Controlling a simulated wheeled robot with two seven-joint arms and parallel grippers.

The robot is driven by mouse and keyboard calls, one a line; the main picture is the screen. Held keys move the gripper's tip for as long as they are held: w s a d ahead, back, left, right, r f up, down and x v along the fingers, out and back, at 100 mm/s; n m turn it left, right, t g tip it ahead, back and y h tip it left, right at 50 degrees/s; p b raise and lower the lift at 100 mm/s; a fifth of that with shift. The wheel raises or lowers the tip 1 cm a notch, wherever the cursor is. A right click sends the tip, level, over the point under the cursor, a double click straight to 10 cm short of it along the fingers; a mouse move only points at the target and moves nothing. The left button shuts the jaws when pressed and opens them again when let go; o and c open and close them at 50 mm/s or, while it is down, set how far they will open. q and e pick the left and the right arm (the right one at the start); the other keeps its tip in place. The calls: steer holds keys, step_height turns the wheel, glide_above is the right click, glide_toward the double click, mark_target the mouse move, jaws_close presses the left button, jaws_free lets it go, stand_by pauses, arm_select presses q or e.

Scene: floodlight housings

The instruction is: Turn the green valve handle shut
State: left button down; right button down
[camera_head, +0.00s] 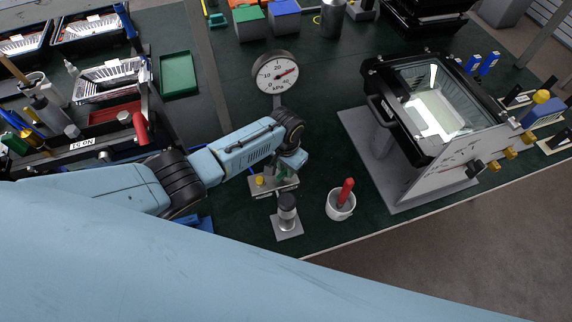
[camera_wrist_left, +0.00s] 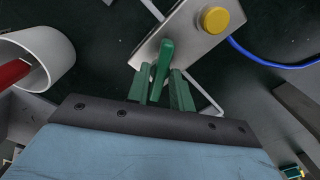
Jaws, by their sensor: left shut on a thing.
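The green valve handle (camera_wrist_left: 164,62) is a slim lever on a grey metal block (camera_wrist_left: 188,32) with a yellow knob (camera_wrist_left: 214,19), in the left wrist view. In the head view the block (camera_head: 285,187) and yellow knob (camera_head: 259,181) sit on the dark green bench, with the handle mostly hidden. My left gripper (camera_wrist_left: 164,88) is shut on the handle, its green fingers on either side of the lever. In the head view the left gripper (camera_head: 287,172) is small and reaches down to the block. My right gripper is not in view.
A round gauge (camera_head: 276,72) stands behind the block. A dark cylinder (camera_head: 288,212) on a plate and a white cup (camera_head: 341,209) holding a red-handled thing stand close in front. A large floodlight housing (camera_head: 377,112) in a grey stand is at right.

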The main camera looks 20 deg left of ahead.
arm_select(q)
steer(key=m, duration=0.6)
steer(key=shift+m, duration=0.3)
stand_by(0.4)
steer(key=c, duration=1.4)
jaws_free()
steer(key=shift+c, duration=0.2)
steer(key=shift+r+p, duration=0.5)
steer(key=shift+r, duration=0.1)
step_height(320, 180, up, 12)
steer(key=p, duration=0.2)
